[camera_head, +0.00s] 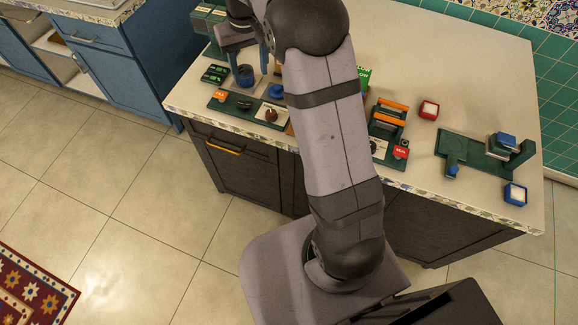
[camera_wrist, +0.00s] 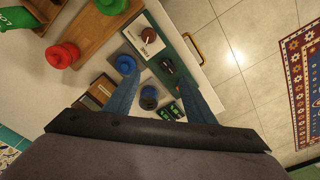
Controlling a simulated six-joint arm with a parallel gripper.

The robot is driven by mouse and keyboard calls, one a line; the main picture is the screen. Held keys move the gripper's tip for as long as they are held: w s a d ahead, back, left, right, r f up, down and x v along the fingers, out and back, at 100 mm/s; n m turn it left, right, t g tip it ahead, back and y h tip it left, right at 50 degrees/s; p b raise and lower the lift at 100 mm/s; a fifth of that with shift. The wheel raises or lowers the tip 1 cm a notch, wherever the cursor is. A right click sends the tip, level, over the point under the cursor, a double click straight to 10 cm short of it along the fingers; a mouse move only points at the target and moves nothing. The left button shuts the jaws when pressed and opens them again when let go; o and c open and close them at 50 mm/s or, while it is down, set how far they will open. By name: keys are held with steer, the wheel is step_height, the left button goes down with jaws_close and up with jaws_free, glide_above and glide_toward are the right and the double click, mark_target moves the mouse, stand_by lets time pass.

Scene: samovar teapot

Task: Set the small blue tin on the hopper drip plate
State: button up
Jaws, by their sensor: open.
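The small blue tin (camera_head: 245,77) appears as a short dark blue cylinder on the counter at the left. It also shows in the wrist view (camera_wrist: 149,101), between the fingers. My gripper (camera_head: 244,63) is open above and around the tin, with one finger on each side. In the wrist view my gripper (camera_wrist: 160,97) shows clear gaps beside the tin. A green machine (camera_head: 205,25) stands at the back left, partly behind my arm. I cannot tell which surface is the hopper drip plate.
A green tray (camera_head: 228,106) lies in front of the tin, and small green pieces (camera_head: 214,74) lie left of it. A blue knobbed piece (camera_wrist: 125,64) sits close by. A green stand (camera_head: 470,152) and a red box (camera_head: 429,110) are at the right.

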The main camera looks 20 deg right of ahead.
steer(key=s+f, duration=0.2)
steer(key=s, duration=1.2)
steer(key=s+a+f+g, duration=0.1)
steer(key=s+f, duration=0.2)
steer(key=s, duration=1.1)
steer(key=shift+a+f, duration=0.15)
steer(key=shift+f, duration=0.15)
